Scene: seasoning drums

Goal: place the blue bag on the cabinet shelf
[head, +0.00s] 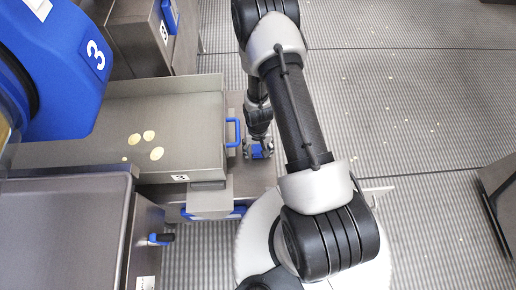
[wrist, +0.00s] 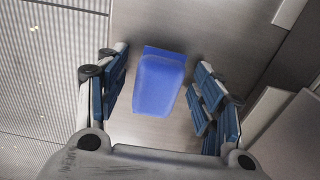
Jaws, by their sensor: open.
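The blue bag (wrist: 160,84) shows in the wrist view, lying on a smooth grey metal surface (wrist: 145,130). My gripper (wrist: 162,95) is open, with one finger to the left of the bag and one to the right. Gaps show between the bag and both fingers. In the head view my gripper (head: 258,149) is small and low, beside the metal tray's right edge. Some blue shows there, but I cannot tell bag from finger pads. I cannot tell which surface is the cabinet shelf.
A blue drum marked 3 (head: 60,60) fills the upper left. A metal tray (head: 190,110) with several pale chips has a blue handle (head: 232,133) close to my gripper. Another blue handle (head: 162,238) is lower left. The ribbed floor (head: 400,90) at right is mostly clear.

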